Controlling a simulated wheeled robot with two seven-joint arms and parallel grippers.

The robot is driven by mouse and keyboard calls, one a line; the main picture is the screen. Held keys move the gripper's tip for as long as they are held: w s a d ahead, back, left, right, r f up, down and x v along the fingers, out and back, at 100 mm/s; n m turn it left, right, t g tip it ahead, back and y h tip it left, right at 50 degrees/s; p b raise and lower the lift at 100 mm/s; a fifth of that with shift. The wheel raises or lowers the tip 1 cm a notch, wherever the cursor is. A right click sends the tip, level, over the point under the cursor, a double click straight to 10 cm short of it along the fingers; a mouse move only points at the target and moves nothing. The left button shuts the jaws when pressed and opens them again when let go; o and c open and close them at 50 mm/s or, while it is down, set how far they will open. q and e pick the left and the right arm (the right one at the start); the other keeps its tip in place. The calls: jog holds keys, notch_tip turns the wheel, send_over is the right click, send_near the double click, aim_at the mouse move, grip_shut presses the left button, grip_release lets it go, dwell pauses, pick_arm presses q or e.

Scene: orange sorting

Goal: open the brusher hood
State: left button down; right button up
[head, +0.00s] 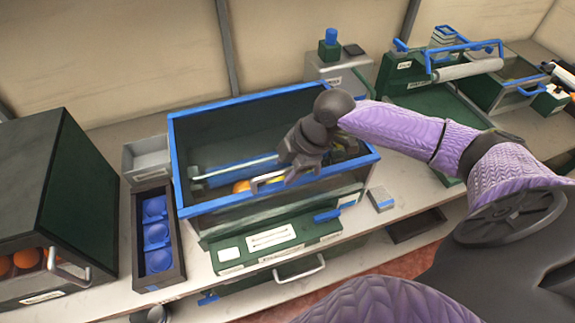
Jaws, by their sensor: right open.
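The brusher (180,160) is a dark box with a blue rim in the middle of the bench. A blue and grey roller and an orange (241,187) show inside it. I cannot tell whether a clear hood covers the top. My right gripper (302,176) reaches in from the right, over the front of the brusher. It is open, with its jaws close to the handle's right part; contact is unclear. My left gripper's jaws do not show.
A dark green cabinet with oranges (75,190) stands at the left. Beside it are a tray of blue cups (177,245) and a grey bin (150,160). A control panel (270,240) fronts the brusher. A green roller machine (405,75) stands at the back right.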

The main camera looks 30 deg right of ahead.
jog(key=shift+c, duration=0.3)
grip_shut()
dwell(1.2)
